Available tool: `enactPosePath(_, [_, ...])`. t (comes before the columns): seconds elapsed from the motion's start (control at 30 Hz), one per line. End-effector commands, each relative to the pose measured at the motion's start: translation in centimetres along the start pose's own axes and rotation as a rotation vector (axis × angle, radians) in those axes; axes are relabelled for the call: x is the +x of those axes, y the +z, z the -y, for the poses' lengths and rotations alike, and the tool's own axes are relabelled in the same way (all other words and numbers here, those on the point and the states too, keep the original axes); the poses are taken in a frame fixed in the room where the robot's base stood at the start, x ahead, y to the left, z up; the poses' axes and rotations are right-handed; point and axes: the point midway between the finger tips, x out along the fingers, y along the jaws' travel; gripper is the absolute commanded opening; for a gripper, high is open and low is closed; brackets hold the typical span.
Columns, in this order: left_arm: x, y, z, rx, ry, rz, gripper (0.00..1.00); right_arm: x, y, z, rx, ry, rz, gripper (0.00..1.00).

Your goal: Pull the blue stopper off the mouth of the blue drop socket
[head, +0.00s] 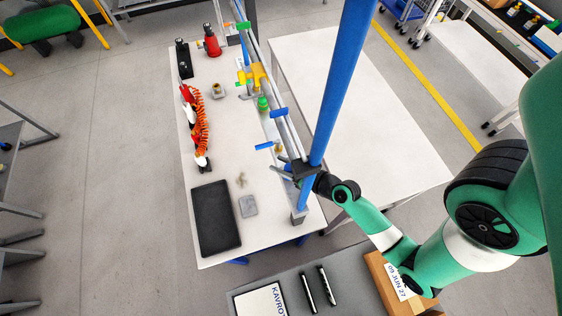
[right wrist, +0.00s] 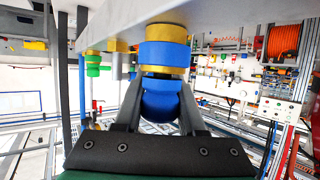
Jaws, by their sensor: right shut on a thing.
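The blue drop socket (right wrist: 165,53) shows in the right wrist view as a blue collar with brass-yellow bands above and below it, hanging from a pale rail. The blue stopper (right wrist: 161,101) is rounded and sits directly below the socket's mouth, in line with it. I cannot tell whether a small gap separates them. My right gripper (right wrist: 160,110) is shut on the stopper, with a dark finger on each side. In the head view my right gripper (head: 302,170) is at the rail beside the big blue post, which hides part of that spot. My left gripper is not in view.
The blue post (head: 340,75) stands close to my right gripper. A green fitting (head: 262,103) and a yellow one (head: 257,75) sit along the rail. A white table (head: 225,125) holds a striped orange coil (head: 200,125) and a black mat (head: 215,217).

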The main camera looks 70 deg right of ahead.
Motion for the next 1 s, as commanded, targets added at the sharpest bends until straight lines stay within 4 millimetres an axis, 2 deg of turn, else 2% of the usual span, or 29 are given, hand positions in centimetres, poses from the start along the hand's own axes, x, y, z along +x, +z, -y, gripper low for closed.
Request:
enactPosePath(0.57, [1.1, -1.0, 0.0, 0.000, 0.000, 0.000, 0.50, -0.6, -1.6, 0.0, 0.000, 0.000, -0.002, 0.00])
enactPosePath(1.0, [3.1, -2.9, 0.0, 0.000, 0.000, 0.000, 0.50, -1.8, -4.5, 0.0, 0.000, 0.000, -0.002, 0.00])
